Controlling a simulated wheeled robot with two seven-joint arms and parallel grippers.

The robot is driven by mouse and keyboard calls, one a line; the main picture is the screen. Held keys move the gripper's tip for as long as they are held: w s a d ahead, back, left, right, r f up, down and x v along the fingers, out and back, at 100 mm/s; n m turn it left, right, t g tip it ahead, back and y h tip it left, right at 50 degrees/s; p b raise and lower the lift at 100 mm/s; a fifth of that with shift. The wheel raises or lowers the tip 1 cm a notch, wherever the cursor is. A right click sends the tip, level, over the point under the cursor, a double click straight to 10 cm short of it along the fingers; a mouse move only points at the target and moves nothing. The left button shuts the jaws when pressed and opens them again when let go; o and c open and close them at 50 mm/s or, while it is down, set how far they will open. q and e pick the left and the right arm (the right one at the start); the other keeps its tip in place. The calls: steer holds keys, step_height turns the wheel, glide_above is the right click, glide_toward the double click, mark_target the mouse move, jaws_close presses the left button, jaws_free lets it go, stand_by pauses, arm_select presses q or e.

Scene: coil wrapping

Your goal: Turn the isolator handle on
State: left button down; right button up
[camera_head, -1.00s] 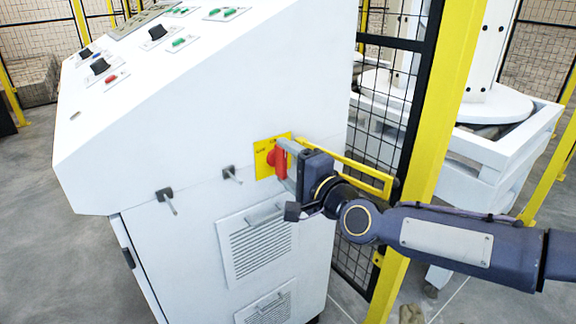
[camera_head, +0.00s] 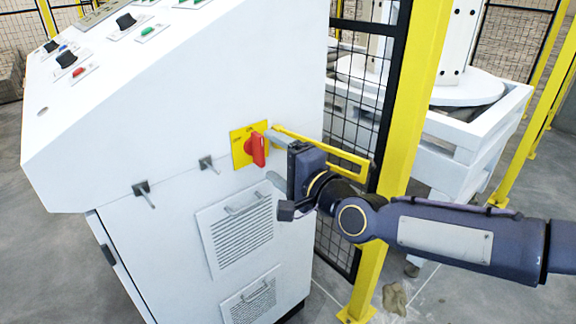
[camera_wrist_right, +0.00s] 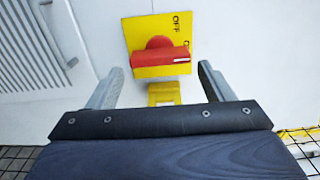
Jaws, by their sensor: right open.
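The red isolator handle (camera_head: 257,150) sits on a yellow plate (camera_head: 237,153) on the white cabinet's side and stands about upright in the head view. In the right wrist view the handle (camera_wrist_right: 160,57) lies across the yellow plate (camera_wrist_right: 138,30). The word OFF shows near the plate's upper right corner there, and its white-marked end points right, towards lettering I cannot fully read. My right gripper (camera_head: 272,160) is open just right of the handle. In the wrist view its fingertips (camera_wrist_right: 160,73) are spread to both sides of the handle, apart from it. My left gripper is not in view.
A yellow bar (camera_head: 325,150) sticks out behind my right gripper. Two small latches (camera_head: 208,164) and vents (camera_head: 242,230) are on the cabinet (camera_head: 170,215). A yellow post (camera_head: 412,100) and mesh fence (camera_head: 355,105) stand close on the right.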

steer(key=p+v, duration=0.2)
steer(key=v, duration=0.2)
steer(key=shift+s, duration=0.25)
steer(key=s+d+f+n+g+h, duration=0.55)
steer(key=s+d+f+h, duration=0.3)
steer(key=d+f, duration=0.3)
steer(key=s+d+f+n+g+y+p, duration=0.1)
steer(key=s+d+f+n+g, duration=0.1)
steer(key=s, duration=0.6)
steer(key=s+d+f+n+g+y, duration=0.1)
steer(key=s+d+n, duration=0.1)
steer(key=s, duration=0.6)
step_height(320, 180, up, 25)
steer(key=p, duration=2.5)
steer(key=shift+w+d+r+p, duration=0.15)
steer(key=shift+r+p, duration=0.05)
steer(key=shift+p, duration=0.2)
